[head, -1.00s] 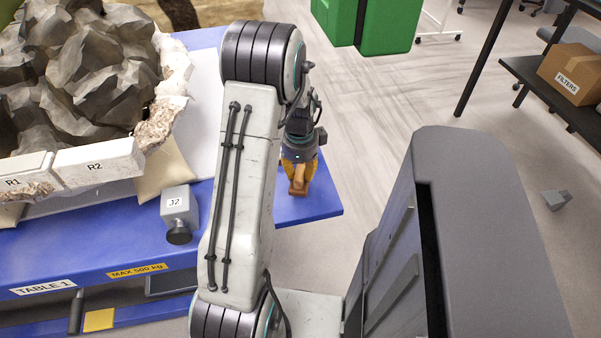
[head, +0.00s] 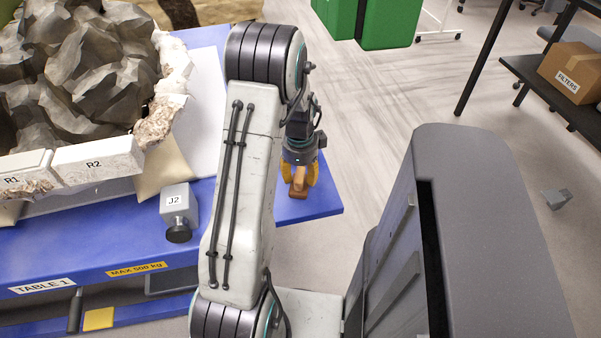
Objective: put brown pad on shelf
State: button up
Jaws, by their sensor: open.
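The brown pad (head: 299,188) is a small brown block at the right end of the blue table (head: 322,208). My gripper (head: 300,179) points down over it with its yellow-orange fingers apart, one on each side of the pad. The fingers are open, and I cannot tell whether they touch it. Part of the pad is hidden by the gripper. A dark shelf (head: 520,68) on black legs stands at the upper right, with a cardboard box labelled FILTERS (head: 574,72) on it.
A large grey rock in a white plaster jacket (head: 100,163) fills the table's left. Green bins (head: 388,25) stand behind. Open floor lies between table and shelf; a small grey object (head: 557,199) lies there.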

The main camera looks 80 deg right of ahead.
aim_at(300, 171)
jog(key=shift+r, duration=0.15)
notch_tip(300, 171, up, 12)
jog(key=w+a+r+n+t, duration=0.1)
jog(key=w+a+r+n, duration=0.2)
jog(key=w+a+n, duration=0.65)
jog(key=w+a+r+n, duration=0.4)
jog(key=w+a+n, duration=0.2)
jog(key=w, duration=0.6)
jog(key=a+n+t, duration=0.2)
jog(key=a+n, duration=1.8)
jog(key=a, duration=0.6)
jog(key=shift+s+r+n+y, duration=0.2)
jog(key=shift+r+n+y, duration=0.1)
jog(key=shift+n, duration=0.05)
jog(key=shift+d+r, duration=0.1)
